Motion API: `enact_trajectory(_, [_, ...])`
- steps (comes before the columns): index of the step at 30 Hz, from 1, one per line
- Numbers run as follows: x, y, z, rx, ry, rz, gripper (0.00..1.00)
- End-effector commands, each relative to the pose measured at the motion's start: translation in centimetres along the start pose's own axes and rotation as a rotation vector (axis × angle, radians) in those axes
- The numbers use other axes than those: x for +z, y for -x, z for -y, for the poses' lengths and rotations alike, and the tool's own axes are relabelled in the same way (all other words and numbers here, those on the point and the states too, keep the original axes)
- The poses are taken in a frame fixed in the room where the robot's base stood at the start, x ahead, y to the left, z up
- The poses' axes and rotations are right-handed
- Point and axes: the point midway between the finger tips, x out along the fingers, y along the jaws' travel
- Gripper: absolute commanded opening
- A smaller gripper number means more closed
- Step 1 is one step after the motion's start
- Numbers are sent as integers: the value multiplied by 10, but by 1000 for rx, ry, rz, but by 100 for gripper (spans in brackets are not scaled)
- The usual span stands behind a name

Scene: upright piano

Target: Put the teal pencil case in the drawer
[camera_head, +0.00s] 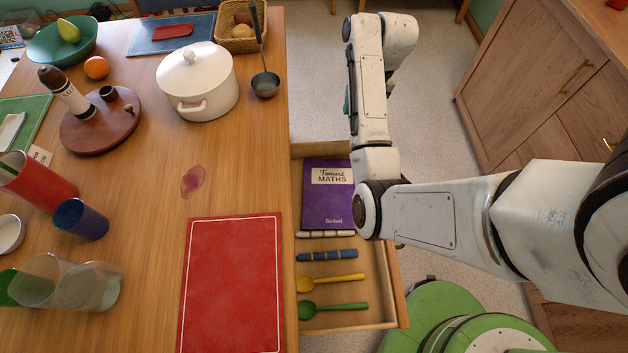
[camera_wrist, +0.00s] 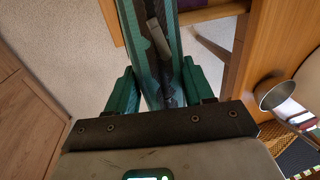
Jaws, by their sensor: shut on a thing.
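The teal pencil case (camera_wrist: 145,50) is long and narrow, with a dark strip and a grey piece on its upper side. In the wrist view my gripper (camera_wrist: 157,68) is shut on it, a green finger at each side. The case runs out of the picture's top. In the head view my arm hides most of the gripper and case; a teal sliver (camera_head: 346,103) shows beside the arm, and I cannot tell which it is. The drawer (camera_head: 400,290) is pulled open under the table; its edge shows in the wrist view (camera_wrist: 212,13).
The drawer holds a purple maths book (camera_head: 328,195), a blue banded item (camera_head: 327,255), a yellow spoon (camera_head: 330,281) and a green spoon (camera_head: 333,308). A ladle (camera_head: 265,84) and white pot (camera_head: 198,82) stand on the table. A cabinet (camera_head: 535,85) stands right, with open floor between.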

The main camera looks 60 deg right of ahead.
Motion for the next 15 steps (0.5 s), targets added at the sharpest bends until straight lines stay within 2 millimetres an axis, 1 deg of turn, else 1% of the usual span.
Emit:
enact_trajectory(14, [79,-44,28,6,6,4,16])
enact_trajectory(15, [85,-52,29,6,6,5,16])
